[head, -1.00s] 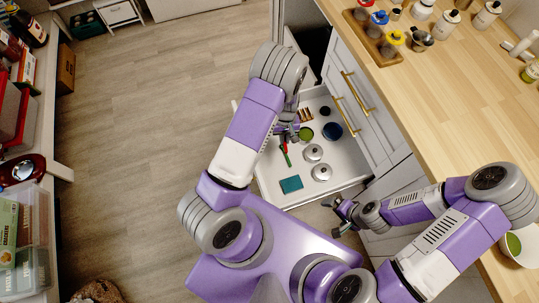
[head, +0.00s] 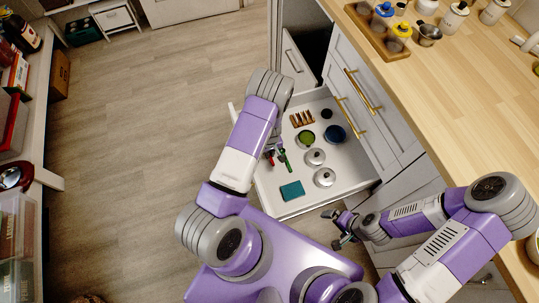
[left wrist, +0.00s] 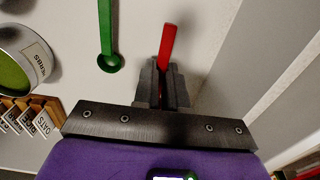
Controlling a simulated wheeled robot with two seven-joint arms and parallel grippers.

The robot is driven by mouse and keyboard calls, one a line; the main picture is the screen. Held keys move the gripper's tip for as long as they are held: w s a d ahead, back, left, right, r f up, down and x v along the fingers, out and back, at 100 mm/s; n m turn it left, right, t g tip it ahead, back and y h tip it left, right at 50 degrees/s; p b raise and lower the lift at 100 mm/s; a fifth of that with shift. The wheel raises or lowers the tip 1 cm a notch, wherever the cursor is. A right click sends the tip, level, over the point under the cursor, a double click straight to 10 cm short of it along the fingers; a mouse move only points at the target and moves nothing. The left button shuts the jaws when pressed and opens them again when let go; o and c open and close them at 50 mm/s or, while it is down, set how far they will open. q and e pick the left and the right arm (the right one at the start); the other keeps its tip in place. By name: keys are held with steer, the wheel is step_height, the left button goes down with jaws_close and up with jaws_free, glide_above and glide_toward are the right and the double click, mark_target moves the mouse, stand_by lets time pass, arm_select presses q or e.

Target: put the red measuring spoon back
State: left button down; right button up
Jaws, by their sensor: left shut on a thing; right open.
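The red measuring spoon (left wrist: 167,48) is between the closed fingers of my left gripper (left wrist: 168,88), its red end sticking out past the fingertips. In the head view the spoon (head: 270,157) shows as a small red spot at the left inside of the open drawer (head: 262,187); my left gripper (head: 269,149) is partly hidden by my arm. A green measuring spoon (left wrist: 107,45) lies on the drawer floor beside it, apart from the gripper. I cannot tell whether the red spoon touches the floor. My right gripper (head: 342,229) is open and empty outside the drawer's front right corner.
The drawer wall (left wrist: 226,80) is close to my left gripper. The counter (head: 450,80) runs along the right.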

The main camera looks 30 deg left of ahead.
arm_select(q)
steer(key=shift+f, duration=0.5)
steer(key=shift+f, duration=0.2)
steer(key=c, duration=1.2)
jaws_free()
steer(key=shift+r, duration=0.15)
step_height(320, 180, up, 12)
steer(key=f+p, duration=0.1)
steer(key=p, duration=0.4)
steer(key=s+d+m+h, duration=0.1)
steer(key=s+d+m, duration=0.1)
steer(key=s+d, duration=0.3)
steer(key=s+d+r+m+h, duration=0.1)
steer(key=s+d+m, duration=0.2)
steer(key=s+d, duration=0.2)
steer(key=s+d+r+m+h, duration=0.1)
steer(key=s+d+m+h, duration=0.1)
steer(key=s+d, duration=0.3)
steer(key=shift+s+d+t, duration=0.2)
steer(key=shift+d+t, duration=0.1)
